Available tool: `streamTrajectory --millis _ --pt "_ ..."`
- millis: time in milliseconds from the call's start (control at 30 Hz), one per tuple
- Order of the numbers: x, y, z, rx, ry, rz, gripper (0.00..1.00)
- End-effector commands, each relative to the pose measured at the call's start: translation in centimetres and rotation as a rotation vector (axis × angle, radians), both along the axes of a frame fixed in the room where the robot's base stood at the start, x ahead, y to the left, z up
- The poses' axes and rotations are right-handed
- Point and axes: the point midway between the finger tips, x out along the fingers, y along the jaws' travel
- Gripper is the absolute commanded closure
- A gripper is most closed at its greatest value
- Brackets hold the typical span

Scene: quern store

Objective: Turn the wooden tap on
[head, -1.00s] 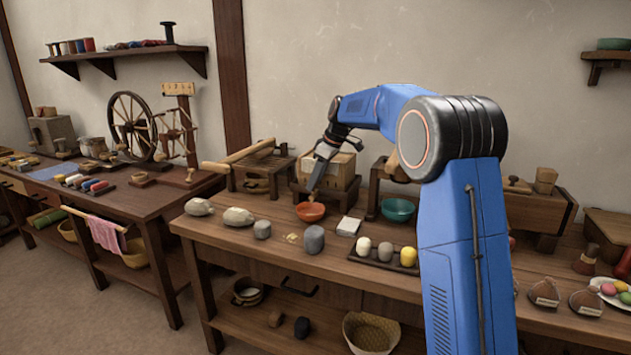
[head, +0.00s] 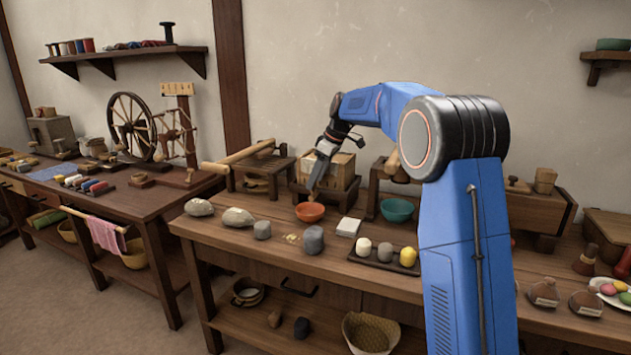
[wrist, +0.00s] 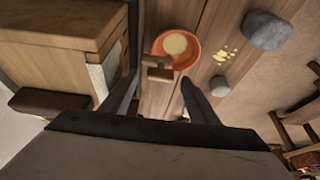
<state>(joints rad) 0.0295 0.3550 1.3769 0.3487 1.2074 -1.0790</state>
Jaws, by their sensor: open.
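The wooden tap (wrist: 157,68) is a small pale T-shaped piece on the front of a wooden box (wrist: 60,35), seen in the wrist view above an orange bowl (wrist: 190,47) with pale contents. My gripper (wrist: 158,80) is open and empty. Its two dark fingers point toward the tap, with the tap in the gap between their tips. I cannot tell how far the tips are from it. In the head view my gripper (head: 315,178) hangs in front of the box (head: 342,168), just above the orange bowl (head: 309,212), and hides most of the tap.
A grey stone (head: 314,240), a white block (head: 348,227) and a dark tray (head: 382,262) with small balls lie in front on the bench. A teal bowl (head: 397,210) stands right of the box. A wooden roller frame (head: 240,156) stands left of it.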

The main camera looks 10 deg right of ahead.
Motion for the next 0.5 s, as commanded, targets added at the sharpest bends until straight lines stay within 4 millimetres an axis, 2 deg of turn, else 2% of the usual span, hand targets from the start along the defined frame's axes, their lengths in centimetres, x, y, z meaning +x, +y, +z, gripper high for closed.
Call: streamTrajectory --millis 500 --pt "-2.1 -3.2 9.3 0.0 -0.004 -0.002 0.45"
